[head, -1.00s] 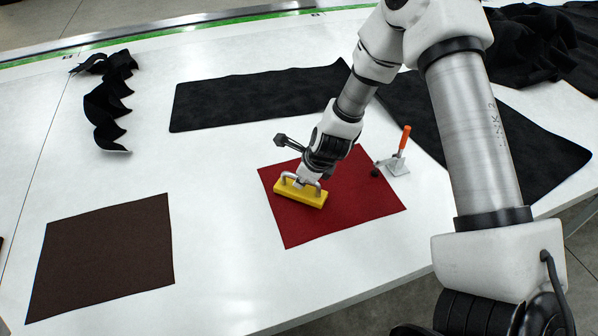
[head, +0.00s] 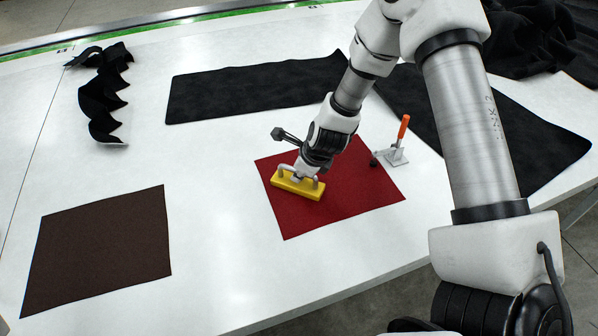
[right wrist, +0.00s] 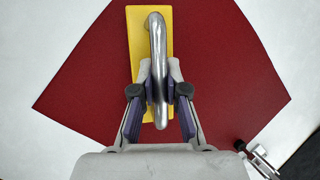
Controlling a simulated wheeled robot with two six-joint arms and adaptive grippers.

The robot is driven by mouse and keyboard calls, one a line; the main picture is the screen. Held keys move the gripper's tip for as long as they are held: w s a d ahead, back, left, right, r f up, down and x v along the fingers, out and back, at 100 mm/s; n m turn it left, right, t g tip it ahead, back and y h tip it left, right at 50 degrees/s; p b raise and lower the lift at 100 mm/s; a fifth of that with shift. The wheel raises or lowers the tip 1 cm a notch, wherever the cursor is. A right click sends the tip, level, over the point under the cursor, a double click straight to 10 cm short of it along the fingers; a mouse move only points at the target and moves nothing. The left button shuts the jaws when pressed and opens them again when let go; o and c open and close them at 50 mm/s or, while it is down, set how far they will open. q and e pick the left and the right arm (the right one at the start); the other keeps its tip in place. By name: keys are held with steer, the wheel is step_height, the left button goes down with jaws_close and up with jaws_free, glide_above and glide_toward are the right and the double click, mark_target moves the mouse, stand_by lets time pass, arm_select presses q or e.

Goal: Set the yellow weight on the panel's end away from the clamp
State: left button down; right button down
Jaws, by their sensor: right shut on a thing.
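The red panel (head: 345,205) lies flat on the white table. A toggle clamp with an orange handle (head: 403,127) stands at its right end, its tip at the panel's edge. The yellow weight (head: 297,186), a flat bar with a metal arch handle, is over the panel's left end, away from the clamp. It appears to lie on the cloth. My right gripper (head: 303,172) is shut on the weight's handle. In the right wrist view, the fingers (right wrist: 160,85) close on both sides of the handle, with the yellow bar (right wrist: 136,25) beneath. My left gripper is not in view.
A brown panel (head: 98,248) lies at the front left. Black cloth pieces (head: 255,92) lie behind the red panel and at the right (head: 530,150). A wavy black strip (head: 103,97) lies at the back left. The table between the brown and red panels is clear.

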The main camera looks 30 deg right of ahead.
steer(key=c, duration=1.2)
jaws_free()
steer(key=shift+s+f, duration=0.25)
steer(key=shift+f, duration=0.1)
steer(key=shift+w, duration=0.15)
steer(key=shift+w+r, duration=0.1)
steer(key=shift+r, duration=0.1)
steer(key=shift+r+p, duration=0.25)
steer(key=shift+p, duration=0.15)
steer(key=p+v, duration=0.6)
steer(key=v, duration=0.6)
steer(key=shift+r, duration=0.35)
steer(key=shift+w, duration=0.2)
steer(key=shift+s, duration=0.1)
